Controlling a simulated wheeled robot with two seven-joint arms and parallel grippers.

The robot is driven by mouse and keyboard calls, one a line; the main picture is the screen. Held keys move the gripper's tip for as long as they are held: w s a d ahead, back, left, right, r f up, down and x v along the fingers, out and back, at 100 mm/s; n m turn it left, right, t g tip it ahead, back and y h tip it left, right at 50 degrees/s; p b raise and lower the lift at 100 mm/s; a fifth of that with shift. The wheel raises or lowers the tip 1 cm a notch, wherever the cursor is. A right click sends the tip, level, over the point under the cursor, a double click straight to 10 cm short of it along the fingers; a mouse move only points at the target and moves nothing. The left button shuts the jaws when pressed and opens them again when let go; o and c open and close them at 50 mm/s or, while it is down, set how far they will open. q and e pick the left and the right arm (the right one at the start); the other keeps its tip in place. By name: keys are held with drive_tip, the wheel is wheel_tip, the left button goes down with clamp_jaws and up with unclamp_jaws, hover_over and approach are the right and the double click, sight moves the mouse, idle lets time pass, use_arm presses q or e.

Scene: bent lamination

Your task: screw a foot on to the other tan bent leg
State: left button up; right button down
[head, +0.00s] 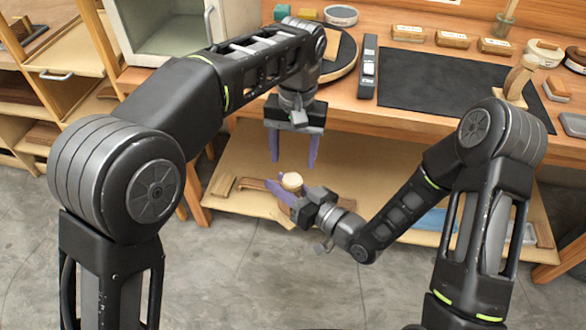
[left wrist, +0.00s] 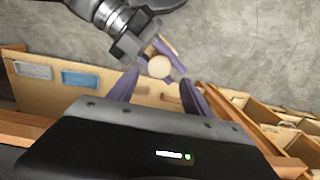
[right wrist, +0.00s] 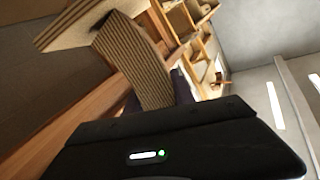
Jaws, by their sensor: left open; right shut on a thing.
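My right gripper (head: 290,196) is shut on a tan bent leg and holds it in front of the bench. The leg (right wrist: 138,62) shows striped laminations and a bend in the right wrist view. A round cream foot (head: 292,181) sits at the top of the held piece; it also shows in the left wrist view (left wrist: 159,66). I cannot tell how tightly it is seated. My left gripper (head: 293,162) is open, points down and is just above the foot, apart from it. Another tan bent piece (head: 518,80) stands on the bench at the right.
The bench (head: 345,112) carries a black mat (head: 450,90), a dark level-like tool (head: 369,68) and several small blocks and tins at the back. A lower shelf (head: 240,165) holds wooden pieces and a blue item (head: 435,220). Grey floor lies in front.

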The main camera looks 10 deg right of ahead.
sight(292, 179)
use_arm(q)
drive_tip(key=shift+s+a+f, duration=0.1)
drive_tip(key=shift+s+f, duration=0.05)
drive_tip(key=shift+f, duration=3.4)
drive_tip(key=shift+c, duration=0.5)
clamp_jaws()
drive_tip(key=m, duration=0.6)
drive_tip(key=shift+m, duration=0.3)
drive_tip(key=shift+o, duration=0.9)
unclamp_jaws()
drive_tip(key=shift+r, duration=0.1)
drive_tip(key=shift+r, duration=2.2)
